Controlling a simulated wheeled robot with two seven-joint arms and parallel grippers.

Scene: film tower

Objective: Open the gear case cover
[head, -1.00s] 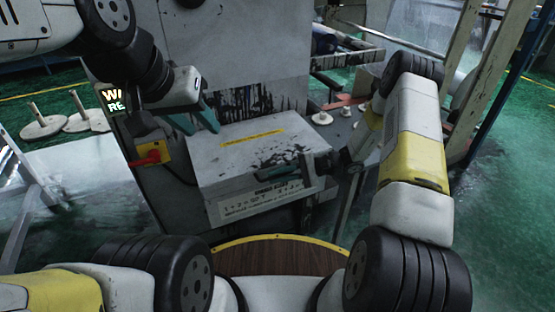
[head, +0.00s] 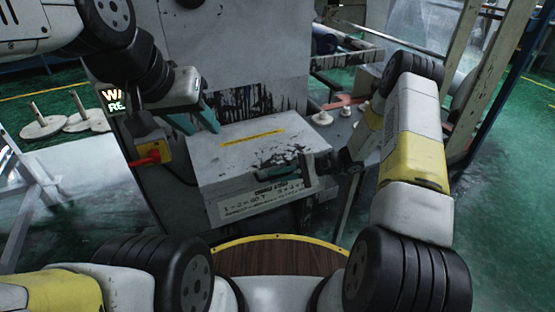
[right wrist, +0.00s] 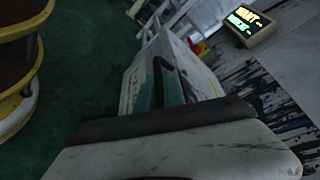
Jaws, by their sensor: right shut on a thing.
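The gear case is a grey box with a lettered front plate (head: 262,200). Its cover (head: 232,153) is the light grey, black-stained top with a yellow strip. My left gripper (head: 198,122) is open and empty, with teal fingers apart near the cover's back left corner.
A red-handled switch on a yellow plate (head: 152,154) is left of the case. A tall grey machine panel (head: 235,50) rises behind it.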

